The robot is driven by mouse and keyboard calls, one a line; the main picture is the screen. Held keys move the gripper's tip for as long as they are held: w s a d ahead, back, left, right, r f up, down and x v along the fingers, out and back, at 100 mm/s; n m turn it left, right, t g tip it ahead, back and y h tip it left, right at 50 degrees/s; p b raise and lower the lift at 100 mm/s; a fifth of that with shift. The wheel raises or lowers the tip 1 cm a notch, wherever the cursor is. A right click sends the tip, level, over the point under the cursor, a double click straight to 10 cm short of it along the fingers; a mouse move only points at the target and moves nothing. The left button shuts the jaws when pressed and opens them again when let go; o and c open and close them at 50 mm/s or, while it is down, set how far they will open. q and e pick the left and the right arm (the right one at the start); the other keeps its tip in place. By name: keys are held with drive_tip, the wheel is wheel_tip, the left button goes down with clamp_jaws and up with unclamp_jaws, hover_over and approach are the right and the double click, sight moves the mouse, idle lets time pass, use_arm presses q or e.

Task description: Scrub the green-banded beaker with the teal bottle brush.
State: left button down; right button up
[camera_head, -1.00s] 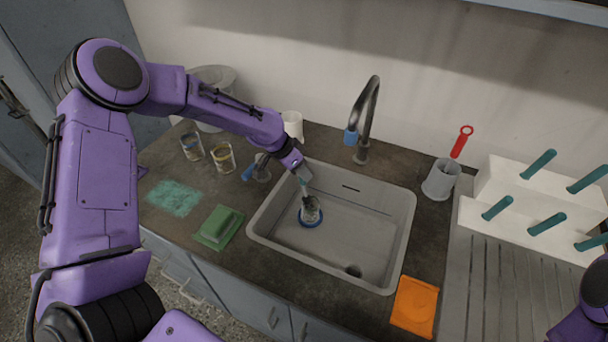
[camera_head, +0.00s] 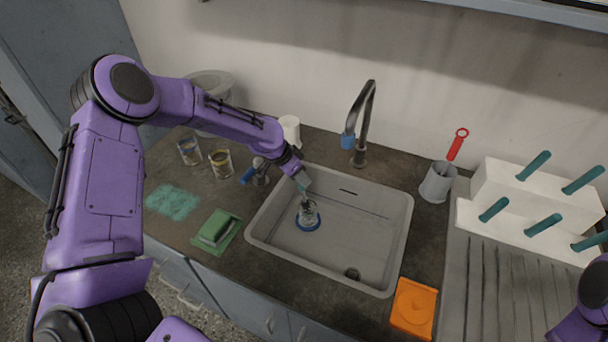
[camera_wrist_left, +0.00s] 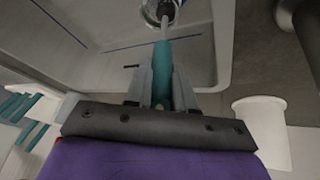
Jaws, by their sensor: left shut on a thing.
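My left gripper (camera_head: 302,182) is shut on the teal handle of the bottle brush (camera_wrist_left: 163,62), over the sink. The brush points down, and its lower end is at the mouth of a clear beaker (camera_head: 309,215), apparently inside it. This beaker stands upright on a blue ring (camera_head: 307,226) in the sink basin. I cannot make out its band colour. In the left wrist view, the brush shaft runs from the fingers to the beaker (camera_wrist_left: 158,8), which is cut off by the top edge. My right gripper is not in view.
Two glass beakers (camera_head: 189,151) (camera_head: 221,163) stand left of the sink (camera_head: 258,234). A green sponge dish (camera_head: 216,231) lies near its front left. The faucet (camera_head: 362,125) rises behind it. An orange pad (camera_head: 413,307), a grey cup (camera_head: 438,183) and a white peg rack (camera_head: 515,192) are right.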

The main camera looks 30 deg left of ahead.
use_arm(q)
drive_tip(key=shift+f, duration=0.6)
drive_tip(key=shift+s+r, duration=0.1)
drive_tip(key=shift+a+r, duration=0.25)
drive_tip(key=shift+r, duration=1.5)
drive_tip(key=shift+a+r, duration=0.25)
drive_tip(key=shift+r, duration=1.5)
drive_tip(key=shift+a+r, duration=0.25)
drive_tip(key=shift+r, duration=1.5)
drive_tip(key=shift+r, duration=2.5)
